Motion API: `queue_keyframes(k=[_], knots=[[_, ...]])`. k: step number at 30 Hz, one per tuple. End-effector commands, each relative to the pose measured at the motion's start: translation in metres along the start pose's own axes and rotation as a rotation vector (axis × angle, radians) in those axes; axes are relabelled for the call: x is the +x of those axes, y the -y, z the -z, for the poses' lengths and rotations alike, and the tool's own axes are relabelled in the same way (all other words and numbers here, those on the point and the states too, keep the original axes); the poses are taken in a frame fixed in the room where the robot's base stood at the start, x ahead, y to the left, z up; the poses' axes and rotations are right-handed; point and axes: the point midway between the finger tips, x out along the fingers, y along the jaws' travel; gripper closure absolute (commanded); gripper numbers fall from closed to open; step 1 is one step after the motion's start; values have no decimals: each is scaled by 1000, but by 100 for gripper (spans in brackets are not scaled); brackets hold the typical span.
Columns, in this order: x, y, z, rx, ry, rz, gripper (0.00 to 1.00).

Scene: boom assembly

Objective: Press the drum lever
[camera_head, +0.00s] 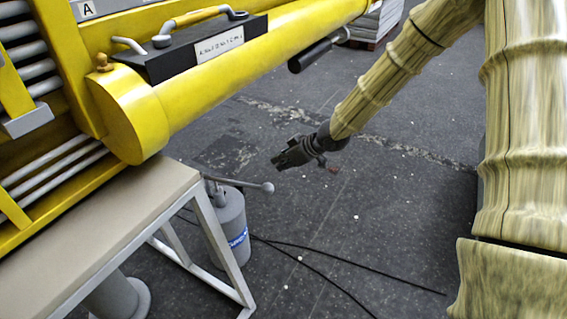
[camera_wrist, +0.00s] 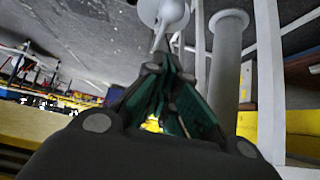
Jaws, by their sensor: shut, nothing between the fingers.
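The drum (camera_head: 231,230) is a grey cylinder with a blue label, standing on the floor beside the bench. Its lever (camera_head: 240,185) is a grey rod on top, sticking out to the right and ending in a round knob (camera_head: 267,188). My gripper (camera_head: 281,162) is shut and empty. In the head view it appears just above and right of the knob, with a visible gap. In the wrist view my gripper's fingers (camera_wrist: 165,80) point toward a pale rod with a rounded end (camera_wrist: 170,12), probably the lever and knob. The fingers partly cover what lies behind them.
A bench (camera_head: 110,225) with a beige top and white metal legs stands left of the drum. A large yellow boom (camera_head: 230,75) runs above. Black cables (camera_head: 320,262) lie on the floor. The floor to the right is mostly open.

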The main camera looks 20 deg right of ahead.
Motion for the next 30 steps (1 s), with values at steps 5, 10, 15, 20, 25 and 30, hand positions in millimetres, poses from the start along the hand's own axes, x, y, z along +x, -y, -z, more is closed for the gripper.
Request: queue_keyframes(k=[5, 10, 15, 20, 25, 30], knots=[[27, 0, -1, -1, 3, 1, 100], [50, 0, -1, -2, 3, 1, 100], [73, 0, -5, 0, 3, 1, 100], [86, 0, -18, 0, 1, 0, 100], [94, 1, -26, 0, 1, 1, 100], [96, 0, -28, 0, 0, 0, 100]])
